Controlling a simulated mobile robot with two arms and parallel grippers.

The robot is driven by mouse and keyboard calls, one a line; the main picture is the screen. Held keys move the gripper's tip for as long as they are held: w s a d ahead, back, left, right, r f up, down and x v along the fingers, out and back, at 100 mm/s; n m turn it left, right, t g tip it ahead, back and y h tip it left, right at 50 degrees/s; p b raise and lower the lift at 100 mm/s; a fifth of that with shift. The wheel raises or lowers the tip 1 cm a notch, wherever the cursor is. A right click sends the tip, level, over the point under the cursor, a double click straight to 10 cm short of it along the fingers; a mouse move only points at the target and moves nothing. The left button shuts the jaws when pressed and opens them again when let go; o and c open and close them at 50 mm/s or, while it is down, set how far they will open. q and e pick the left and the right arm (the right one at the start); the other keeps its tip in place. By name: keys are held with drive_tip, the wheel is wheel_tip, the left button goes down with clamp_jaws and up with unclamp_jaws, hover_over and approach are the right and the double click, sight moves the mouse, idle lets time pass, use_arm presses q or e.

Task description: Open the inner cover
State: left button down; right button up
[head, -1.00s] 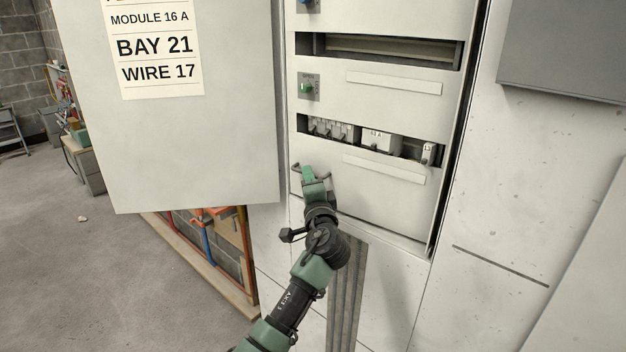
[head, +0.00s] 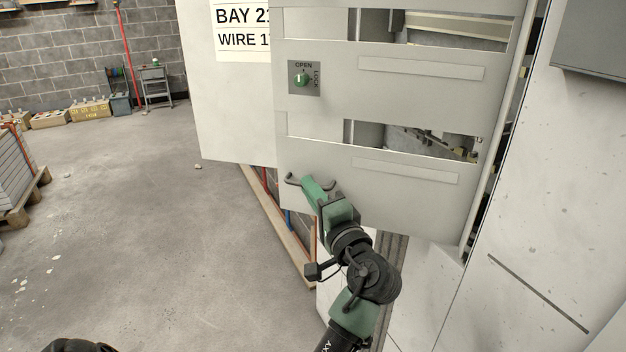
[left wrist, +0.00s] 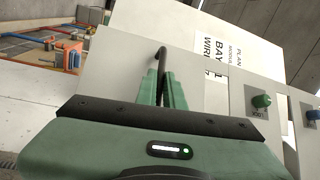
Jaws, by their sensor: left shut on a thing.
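The inner cover (head: 400,195) is a pale grey panel with long slots, standing swung out from the cabinet at an angle. Its left edge overlaps the labelled outer door. A dark curved handle (head: 292,180) sits at its lower left, also visible in the left wrist view (left wrist: 161,58). My left gripper (head: 311,184) is shut on this handle; its green fingers (left wrist: 163,88) are on either side of it in the wrist view. The green knob (head: 301,79) on the cover has OPEN and LOCK marks, and its pale mark stands near upright, toward OPEN. My right gripper is not visible.
The outer door (head: 235,110), with its BAY 21 sheet, stands open behind the cover's left side. A grey box (head: 606,45) is on the wall at right. Orange and blue pipes run below the door.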

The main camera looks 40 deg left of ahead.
use_arm(q)
drive_tip(key=shift+s+d, duration=0.2)
drive_tip(key=shift+s, duration=0.2)
drive_tip(key=c, duration=1.5)
unclamp_jaws()
drive_tip(key=shift+f, duration=0.1)
